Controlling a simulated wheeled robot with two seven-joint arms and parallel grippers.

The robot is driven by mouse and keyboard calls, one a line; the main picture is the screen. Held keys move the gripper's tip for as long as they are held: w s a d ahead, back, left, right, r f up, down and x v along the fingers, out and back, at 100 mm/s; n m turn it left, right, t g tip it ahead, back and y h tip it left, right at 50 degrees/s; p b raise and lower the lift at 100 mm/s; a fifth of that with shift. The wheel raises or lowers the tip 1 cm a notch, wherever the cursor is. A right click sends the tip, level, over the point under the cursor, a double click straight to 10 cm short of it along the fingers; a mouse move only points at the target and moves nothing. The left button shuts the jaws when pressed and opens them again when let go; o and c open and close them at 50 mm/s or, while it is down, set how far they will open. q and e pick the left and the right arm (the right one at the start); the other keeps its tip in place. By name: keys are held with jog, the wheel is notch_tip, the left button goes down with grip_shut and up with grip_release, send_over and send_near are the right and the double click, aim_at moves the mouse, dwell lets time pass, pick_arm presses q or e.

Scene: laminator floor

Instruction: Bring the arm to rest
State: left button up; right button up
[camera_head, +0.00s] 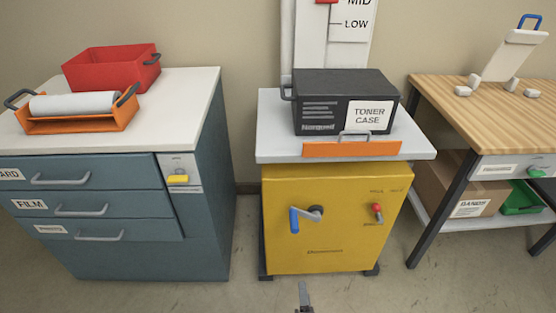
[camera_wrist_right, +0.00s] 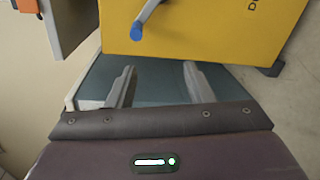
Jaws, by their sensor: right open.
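My right gripper (camera_head: 304,296) shows only as a small grey tip at the bottom edge of the head view, in front of the yellow cabinet (camera_head: 335,235) and apart from it. In the right wrist view the right gripper (camera_wrist_right: 160,86) has its two grey fingers spread wide with nothing between them. Behind the fingers lies the teal drawer unit (camera_wrist_right: 155,75), some way off. The yellow cabinet (camera_wrist_right: 190,25) with its blue-tipped handle (camera_wrist_right: 138,30) is at the top of that view. My left gripper is not in view.
A black toner case (camera_head: 345,100) stands on the grey top above the yellow cabinet. At left, a red bin (camera_head: 110,70) and an orange roll holder (camera_head: 85,118) sit on the drawer unit. A wooden bench (camera_head: 500,105) stands at right. Floor shows between the furniture.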

jog(key=s+d+f+m+g+h+p, duration=0.1)
jog(key=s+d+f+m+g+p, duration=0.1)
jog(key=s+d+f+m+g, duration=0.35)
jog(key=s+d+f+m+g+p, duration=0.2)
jog(key=s+d+f+m+p, duration=0.15)
jog(key=s+f, duration=0.4)
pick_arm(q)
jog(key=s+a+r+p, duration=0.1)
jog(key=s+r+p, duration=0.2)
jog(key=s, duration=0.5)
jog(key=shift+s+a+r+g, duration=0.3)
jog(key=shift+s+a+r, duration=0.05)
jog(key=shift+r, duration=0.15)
pick_arm(e)
jog(key=s+d+f+m+g, duration=0.2)
jog(key=s+m, duration=0.1)
jog(key=s, duration=0.4)
jog(key=s+d+f+m+g, duration=0.2)
jog(key=s+f+m+g, duration=0.1)
jog(key=s, duration=0.4)
jog(key=s+d+f+m+g, duration=0.2)
jog(key=s+f+m+g, duration=0.1)
jog(key=s, duration=0.4)
jog(key=shift+d, duration=0.4)
